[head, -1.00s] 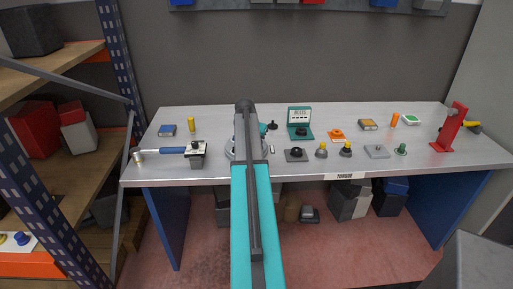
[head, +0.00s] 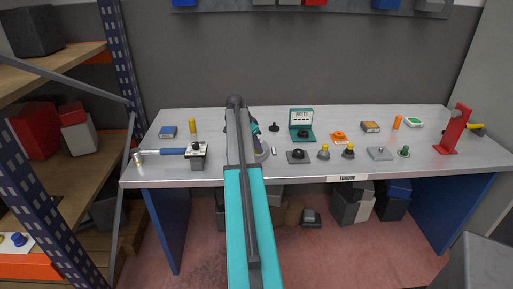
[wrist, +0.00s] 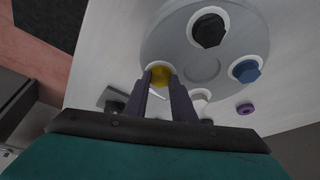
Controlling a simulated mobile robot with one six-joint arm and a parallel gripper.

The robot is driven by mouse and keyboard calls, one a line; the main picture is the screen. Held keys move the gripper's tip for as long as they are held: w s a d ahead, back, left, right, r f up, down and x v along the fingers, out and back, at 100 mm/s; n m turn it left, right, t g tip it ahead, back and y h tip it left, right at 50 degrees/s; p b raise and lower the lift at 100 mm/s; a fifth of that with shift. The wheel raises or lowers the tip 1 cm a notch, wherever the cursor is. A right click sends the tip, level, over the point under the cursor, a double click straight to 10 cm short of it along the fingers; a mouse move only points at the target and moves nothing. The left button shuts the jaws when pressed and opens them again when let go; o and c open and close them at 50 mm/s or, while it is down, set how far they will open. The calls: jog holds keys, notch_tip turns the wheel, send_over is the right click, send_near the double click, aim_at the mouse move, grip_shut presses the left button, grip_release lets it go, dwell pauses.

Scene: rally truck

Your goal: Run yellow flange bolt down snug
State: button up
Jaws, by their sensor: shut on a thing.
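In the wrist view my gripper (wrist: 162,92) is shut on the yellow flange bolt (wrist: 160,76), with a finger on each side of its head. The bolt is at the rim of a round grey flange (wrist: 172,42). Whether its head is flush against the flange cannot be told. A black bolt (wrist: 208,30), a blue bolt (wrist: 246,71) and a white bolt (wrist: 202,94) are also around the flange; a finger partly hides the white one. In the head view my arm hides most of the flange (head: 262,155) and the yellow bolt.
A purple ring (wrist: 245,108) lies on the bench beside the flange. In the head view a blue-handled wrench (head: 172,151) lies left on the bench (head: 300,173). A teal case (head: 301,120), several knobbed parts and a red stand (head: 456,130) are to the right.

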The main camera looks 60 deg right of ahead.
dwell(0.3)
jog(key=o, duration=1.1)
jog(key=shift+c, duration=0.2)
jog(key=shift+r, duration=0.1)
jog(key=b+v, duration=0.2)
jog(key=v, duration=1.1)
jog(key=shift+r+b, duration=0.35)
jog(key=shift+s+a, duration=0.15)
jog(key=shift+s, duration=0.05)
